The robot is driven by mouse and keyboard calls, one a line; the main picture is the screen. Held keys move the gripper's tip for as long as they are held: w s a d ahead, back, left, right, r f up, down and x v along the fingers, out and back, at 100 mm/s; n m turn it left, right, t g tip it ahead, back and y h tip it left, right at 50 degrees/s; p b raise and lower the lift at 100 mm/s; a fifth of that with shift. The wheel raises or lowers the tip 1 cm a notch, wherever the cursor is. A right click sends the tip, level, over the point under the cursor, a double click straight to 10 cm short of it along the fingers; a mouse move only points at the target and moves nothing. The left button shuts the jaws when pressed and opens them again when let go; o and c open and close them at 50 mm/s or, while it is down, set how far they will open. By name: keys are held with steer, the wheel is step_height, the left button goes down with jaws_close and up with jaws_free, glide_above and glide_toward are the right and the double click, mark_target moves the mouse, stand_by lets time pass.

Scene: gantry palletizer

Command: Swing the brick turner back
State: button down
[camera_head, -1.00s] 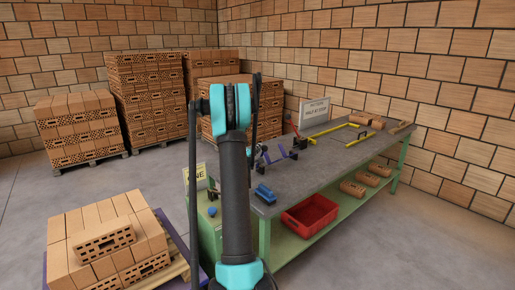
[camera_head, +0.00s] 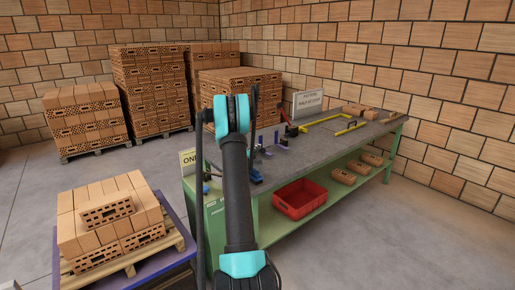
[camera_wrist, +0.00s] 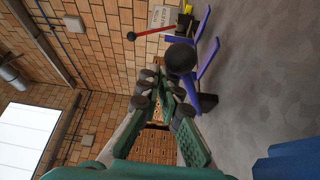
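The brick turner appears to be the fixture with purple-blue arms (camera_wrist: 209,57) at the upper middle of the wrist view. A round black knob (camera_wrist: 180,58) shows in front of those arms. In the head view the purple arms (camera_head: 282,142) stand on the bench, partly hidden by my arm. My gripper (camera_wrist: 158,77) has its green fingers close together at the tips, just short of the knob in the picture. Contact cannot be made out, nor how far the fingers are apart.
The green bench (camera_head: 355,140) carries a sign (camera_head: 308,99), yellow frames and bricks. A red bin (camera_head: 300,198) stands on its lower shelf. A brick-loaded pallet (camera_head: 130,268) is at the front left. Brick stacks (camera_head: 150,90) fill the back. Floor is clear at right.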

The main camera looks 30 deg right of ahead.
steer(key=shift+s+d+f, duration=0.25)
steer(key=shift+s, duration=0.2)
steer(key=v, duration=1.2)
steer(key=shift+w+a, duration=0.25)
steer(key=shift+w, duration=0.1)
steer(key=shift+r, duration=0.2)
